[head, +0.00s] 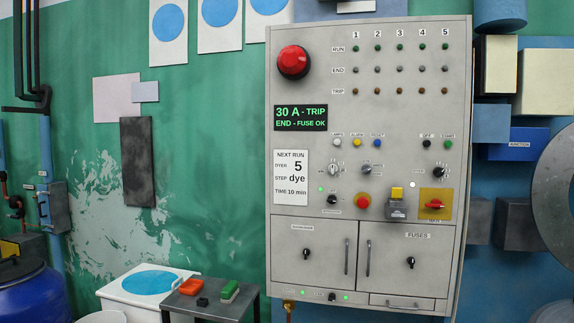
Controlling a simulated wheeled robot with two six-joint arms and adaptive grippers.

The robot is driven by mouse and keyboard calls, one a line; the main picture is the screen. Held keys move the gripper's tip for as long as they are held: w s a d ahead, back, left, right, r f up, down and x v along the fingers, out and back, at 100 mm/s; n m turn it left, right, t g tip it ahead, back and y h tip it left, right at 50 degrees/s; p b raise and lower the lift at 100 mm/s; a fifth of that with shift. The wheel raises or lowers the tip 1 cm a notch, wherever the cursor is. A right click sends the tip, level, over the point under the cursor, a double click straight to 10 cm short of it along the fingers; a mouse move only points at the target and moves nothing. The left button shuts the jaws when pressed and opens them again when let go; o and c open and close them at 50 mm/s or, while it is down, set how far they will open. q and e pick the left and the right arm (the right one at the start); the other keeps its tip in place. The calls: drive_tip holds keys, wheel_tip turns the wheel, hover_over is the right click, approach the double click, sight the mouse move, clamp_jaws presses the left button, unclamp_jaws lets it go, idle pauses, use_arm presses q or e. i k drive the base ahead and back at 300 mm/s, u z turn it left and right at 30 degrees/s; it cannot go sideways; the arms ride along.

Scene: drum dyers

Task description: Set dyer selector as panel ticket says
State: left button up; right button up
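A grey control panel (390,130) hangs on the wall in the head view. Its white ticket (291,178) reads NEXT RUN, DYER 5, STEP dye, TIME 10 min. Right of the ticket are two small rotary knobs with markings around them, a left knob (333,170) and a right knob (367,169). Neither of my grippers is in view.
The panel also carries a red mushroom button (293,62), a green text display (300,117), lamp rows numbered 1 to 5, a red-handled switch (435,204) on a yellow plate, and lower doors. A small grey table (215,304) holds red and green items at lower left.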

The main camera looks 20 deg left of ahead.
sight(439, 171)
drive_tip(key=u, duration=0.15)
drive_tip(key=i, duration=1.75)
drive_tip(key=z, duration=0.05)
